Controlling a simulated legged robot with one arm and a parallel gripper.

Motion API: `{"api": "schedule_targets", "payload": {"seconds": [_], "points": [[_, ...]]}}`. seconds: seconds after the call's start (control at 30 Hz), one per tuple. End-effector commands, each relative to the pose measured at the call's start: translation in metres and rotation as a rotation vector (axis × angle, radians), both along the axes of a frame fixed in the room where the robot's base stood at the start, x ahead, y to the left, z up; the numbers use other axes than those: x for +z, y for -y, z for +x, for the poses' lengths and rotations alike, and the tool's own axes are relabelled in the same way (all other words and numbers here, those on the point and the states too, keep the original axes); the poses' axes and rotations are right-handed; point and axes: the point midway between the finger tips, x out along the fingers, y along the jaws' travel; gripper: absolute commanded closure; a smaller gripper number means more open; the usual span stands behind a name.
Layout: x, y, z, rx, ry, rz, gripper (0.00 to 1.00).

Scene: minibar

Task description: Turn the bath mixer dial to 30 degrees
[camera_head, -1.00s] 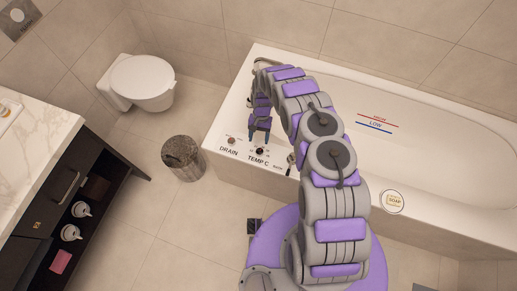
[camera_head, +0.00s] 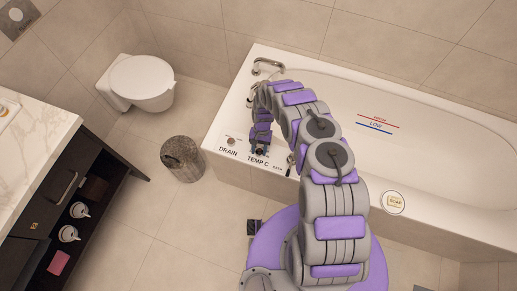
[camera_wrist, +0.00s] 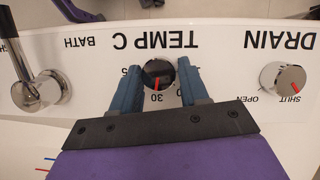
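The bath mixer dial (camera_wrist: 159,73) is a round black and chrome knob with a red pointer mark, at the TEMP C label. In the wrist view, which shows the labels upside down, the red mark points down, close to the printed 30. My gripper (camera_wrist: 160,72) has its two blue fingers apart, one on each side of the dial. I cannot tell whether the fingertips touch it. In the head view my gripper (camera_head: 260,149) is down at the tub's rim over the dial, hiding most of it.
The drain knob (camera_wrist: 283,79) is to the right of the dial in the wrist view, and the bath lever (camera_wrist: 39,88) is to the left. A chrome spout (camera_head: 267,66) stands on the tub rim (camera_head: 225,115). A bin (camera_head: 182,158) stands on the floor beside the tub.

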Motion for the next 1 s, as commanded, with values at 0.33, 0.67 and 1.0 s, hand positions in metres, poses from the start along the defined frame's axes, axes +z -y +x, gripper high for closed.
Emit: {"api": "schedule_targets", "payload": {"seconds": [0.33,0.67,1.0], "points": [[0.0003,-0.0018,0.0002,0.006,0.001,-0.003,0.89],[0.0001,-0.0027,-0.0004,0.099,-0.003,0.000,0.89],[-0.0002,-0.0039,0.0000,0.098,-0.001,-0.001,0.36]]}}
